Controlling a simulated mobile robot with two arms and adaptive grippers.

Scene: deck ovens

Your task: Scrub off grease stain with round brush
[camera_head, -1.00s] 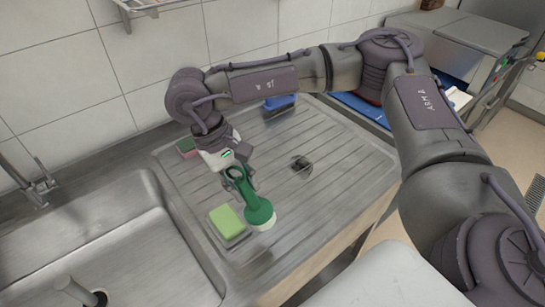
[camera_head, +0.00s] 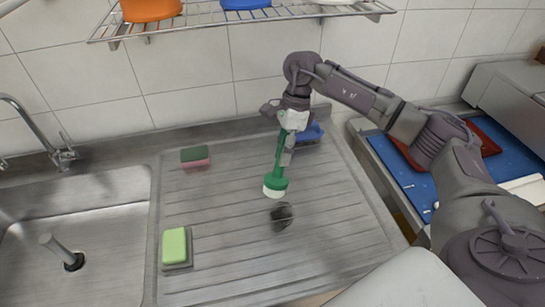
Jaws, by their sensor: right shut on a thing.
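The round brush (camera_head: 275,184) is green with white bristles at its lower end. My right gripper (camera_head: 287,140) is shut on its handle and holds it upright, bristles down, over the ribbed steel drainboard (camera_head: 215,270). The dark grease stain (camera_head: 282,215) lies on the drainboard just below and right of the brush head. A gap shows between brush and stain in the picture; I cannot tell whether the bristles touch the board. My left gripper is out of view.
A green sponge (camera_head: 175,247) lies at the drainboard's front left, a pink and dark green sponge (camera_head: 195,157) at its back left. A blue brush (camera_head: 311,133) is behind my gripper. The sink (camera_head: 80,220) is left, a wire shelf (camera_head: 240,17) above, blue trays (camera_head: 405,180) right.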

